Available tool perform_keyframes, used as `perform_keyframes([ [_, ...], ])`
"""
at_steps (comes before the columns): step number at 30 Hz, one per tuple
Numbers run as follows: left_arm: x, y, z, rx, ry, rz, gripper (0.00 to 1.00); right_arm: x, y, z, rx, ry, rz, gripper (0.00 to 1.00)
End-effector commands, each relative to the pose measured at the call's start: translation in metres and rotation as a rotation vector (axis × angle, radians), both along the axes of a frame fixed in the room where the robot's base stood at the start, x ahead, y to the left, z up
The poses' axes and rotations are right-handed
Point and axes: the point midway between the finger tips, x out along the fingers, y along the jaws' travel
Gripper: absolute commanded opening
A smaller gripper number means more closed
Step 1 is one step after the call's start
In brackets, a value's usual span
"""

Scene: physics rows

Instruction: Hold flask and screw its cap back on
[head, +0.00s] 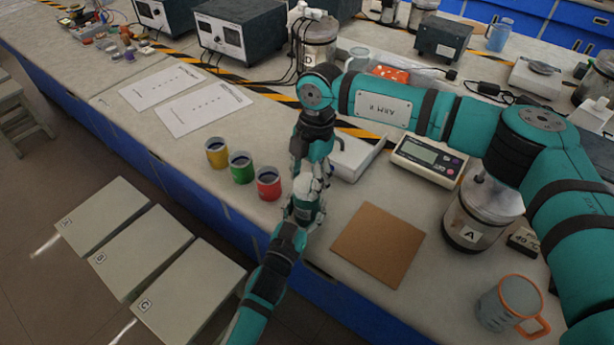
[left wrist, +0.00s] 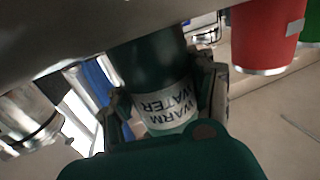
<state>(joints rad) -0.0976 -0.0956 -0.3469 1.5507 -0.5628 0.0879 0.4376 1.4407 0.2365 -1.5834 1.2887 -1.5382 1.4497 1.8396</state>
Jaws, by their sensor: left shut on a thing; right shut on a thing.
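The flask (left wrist: 155,65) is dark green with a white "WARM WATER" label in the left wrist view. My left gripper (left wrist: 163,105) has a finger on each side of it and is shut on it. In the head view my left gripper (head: 304,208) is just beyond the bench's front edge. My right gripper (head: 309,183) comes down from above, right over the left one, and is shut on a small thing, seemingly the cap. The grippers hide most of the flask and cap, so I cannot tell whether the cap touches the flask.
Yellow (head: 216,153), green (head: 241,167) and red (head: 268,184) cups stand left of the grippers. A brown mat (head: 379,245), a scale (head: 430,158), jar A (head: 475,218) and an orange-handled mug (head: 510,303) are to the right. Stools (head: 190,285) stand in front.

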Motion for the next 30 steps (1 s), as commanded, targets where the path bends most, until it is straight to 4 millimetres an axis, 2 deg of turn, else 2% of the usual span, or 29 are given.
perform_keyframes([
  [6, -0.0001, 0.0001, -0.0004, 0.002, 0.0, 0.0, 0.0, -0.0011, -0.0008, -0.0001, 0.002, -0.001, -0.504, 0.38],
  [12, -0.0001, 0.0, -0.0005, 0.002, 0.0, 0.0, 0.0, -0.0012, -0.0003, -0.0001, 0.003, -0.002, -0.895, 0.38],
  [18, -0.0001, 0.0001, -0.0005, 0.002, 0.0, 0.0, 0.0, -0.0007, -0.0003, 0.0001, 0.005, 0.0, -1.043, 0.38],
  [26, -0.0001, 0.0, -0.0005, 0.002, 0.0, 0.0, 0.0, -0.0005, -0.0002, 0.0003, 0.005, -0.001, -1.046, 0.38],
  [27, -0.0002, 0.0001, -0.0005, 0.002, 0.0, 0.0, 0.0, -0.0005, -0.0002, 0.0003, 0.005, -0.001, -1.046, 0.57],
  [30, -0.0002, 0.0001, -0.0005, 0.002, 0.0, 0.0, 0.0, -0.0005, -0.0002, 0.0003, 0.004, 0.0, -1.046, 0.7],
])
